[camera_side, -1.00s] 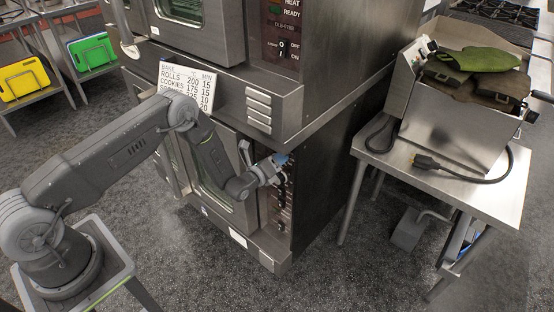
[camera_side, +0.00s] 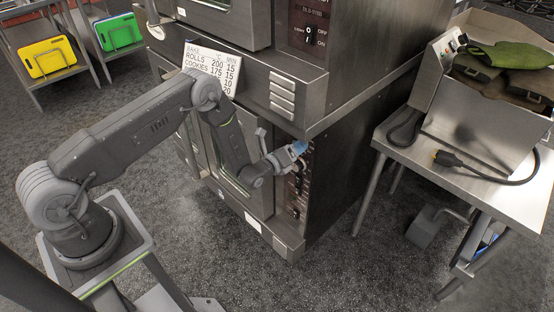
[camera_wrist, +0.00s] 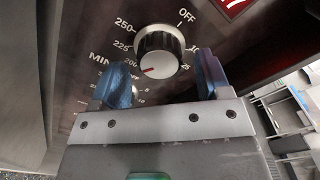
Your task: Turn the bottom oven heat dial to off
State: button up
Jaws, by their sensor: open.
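The heat dial (camera_wrist: 159,52) is a round silver-and-black knob with a red pointer mark, on a dark panel printed OFF and with temperature numbers. In the wrist view its red mark points down and slightly left, near the 200 print, away from OFF at the top. My gripper (camera_wrist: 163,82) is open, with its blue-tipped fingers just below and to either side of the dial; I cannot tell whether they touch it. In the side view my gripper (camera_side: 299,150) is at the bottom oven's control panel (camera_side: 301,195), hiding the dial there.
The upper oven's panel with a light switch (camera_side: 308,36) is above. A card with baking times (camera_side: 212,66) is at the oven front. A steel table (camera_side: 500,185) with a cable stands to the right. Yellow (camera_side: 45,57) and green (camera_side: 118,33) boards are at far left.

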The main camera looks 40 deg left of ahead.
jog(key=s, duration=1.2)
jog(key=shift+s, duration=0.15)
jog(key=w+n, duration=0.4)
jog(key=n, duration=0.5)
jog(key=w+n, duration=0.5)
jog(key=n, duration=0.4)
jog(key=w+n, duration=0.5)
jog(key=n, duration=0.4)
jog(key=shift+a, duration=0.15)
jog(key=shift+c, duration=0.2)
